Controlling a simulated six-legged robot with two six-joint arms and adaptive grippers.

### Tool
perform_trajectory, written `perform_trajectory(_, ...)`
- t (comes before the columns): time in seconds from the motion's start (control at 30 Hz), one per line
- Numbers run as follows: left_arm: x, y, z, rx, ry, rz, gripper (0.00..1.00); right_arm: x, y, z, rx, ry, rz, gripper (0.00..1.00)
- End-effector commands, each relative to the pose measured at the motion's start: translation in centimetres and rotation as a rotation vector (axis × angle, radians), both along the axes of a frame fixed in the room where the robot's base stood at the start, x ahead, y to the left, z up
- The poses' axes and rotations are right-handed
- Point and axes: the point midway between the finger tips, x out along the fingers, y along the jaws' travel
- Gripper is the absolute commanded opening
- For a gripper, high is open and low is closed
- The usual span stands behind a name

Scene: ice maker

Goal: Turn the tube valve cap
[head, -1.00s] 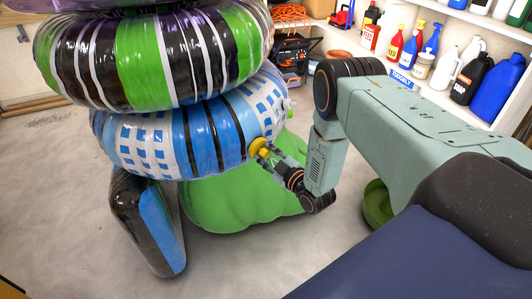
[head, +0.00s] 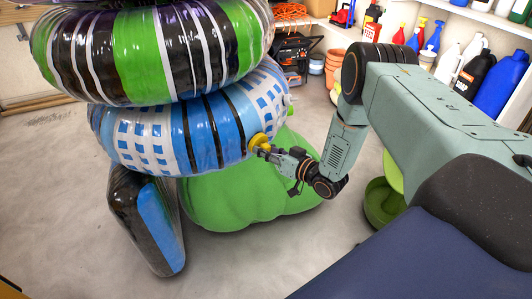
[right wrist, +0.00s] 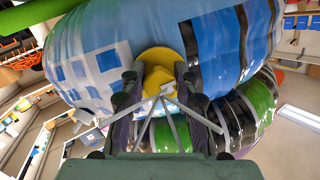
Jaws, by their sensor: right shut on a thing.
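The yellow valve cap (head: 259,141) sits on the right side of the blue and white checked inflatable tube (head: 150,130). My right gripper (head: 269,151) is shut on the cap, with its fingers reaching it from the lower right. In the right wrist view, the cap (right wrist: 160,62) shows between my gripper's fingers (right wrist: 160,88), which stand at its two sides. My fingers hide part of the cap's lower edge. My left gripper is in neither view.
A black, white and green tube (head: 150,50) lies on top of the checked one. A green rounded inflatable (head: 240,200) stands below, and a black and blue one (head: 147,220) leans at left. Bottles fill shelves (head: 480,25) at upper right. Floor at front is clear.

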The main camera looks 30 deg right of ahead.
Motion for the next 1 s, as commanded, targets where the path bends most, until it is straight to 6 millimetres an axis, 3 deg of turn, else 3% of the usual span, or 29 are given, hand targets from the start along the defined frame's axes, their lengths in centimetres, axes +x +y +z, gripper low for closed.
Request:
perform_trajectory(0.5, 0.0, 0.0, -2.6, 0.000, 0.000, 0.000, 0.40, -0.3, 0.2, -0.6, 0.411, 0.087, 0.044, 0.00)
perform_trajectory(1.0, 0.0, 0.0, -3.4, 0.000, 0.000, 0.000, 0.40, -0.4, 0.3, -0.5, 0.556, 0.118, 0.060, 0.00)
